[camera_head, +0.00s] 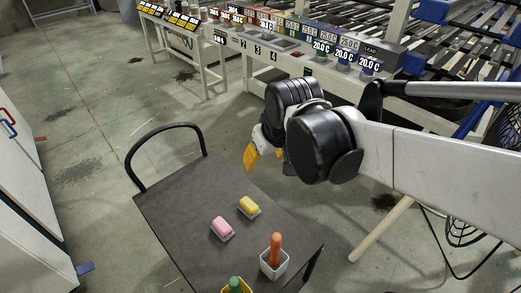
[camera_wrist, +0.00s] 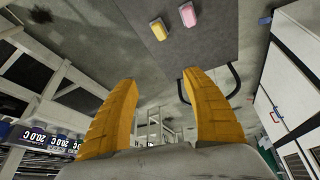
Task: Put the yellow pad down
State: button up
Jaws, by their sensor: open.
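A yellow pad (camera_head: 249,205) rests in a small pale holder on the dark cart top (camera_head: 170,215). It also shows at the top of the wrist view (camera_wrist: 159,29). A pink pad (camera_head: 222,226) sits in a similar holder just to its left and nearer the front; it shows in the wrist view (camera_wrist: 188,14) too. My gripper (camera_head: 251,155) is above and beyond the far right edge of the cart, apart from the pads. In the wrist view its two orange fingers (camera_wrist: 160,88) are spread wide with nothing between them.
A white cup with an orange-handled item (camera_head: 275,252) and a yellow cup with a green item (camera_head: 235,286) stand at the cart's front. A black handle (camera_head: 150,140) rises at its back left. A bench with labelled containers (camera_head: 285,45) stands behind. The cart's left part is bare.

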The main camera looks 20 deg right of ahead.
jog(key=s+m+t, duration=0.1)
jog(key=s+t, duration=0.1)
jog(key=s, duration=0.6)
jog(key=shift+s+r, duration=0.35)
jog(key=shift+r, duration=0.1)
dwell(0.7)
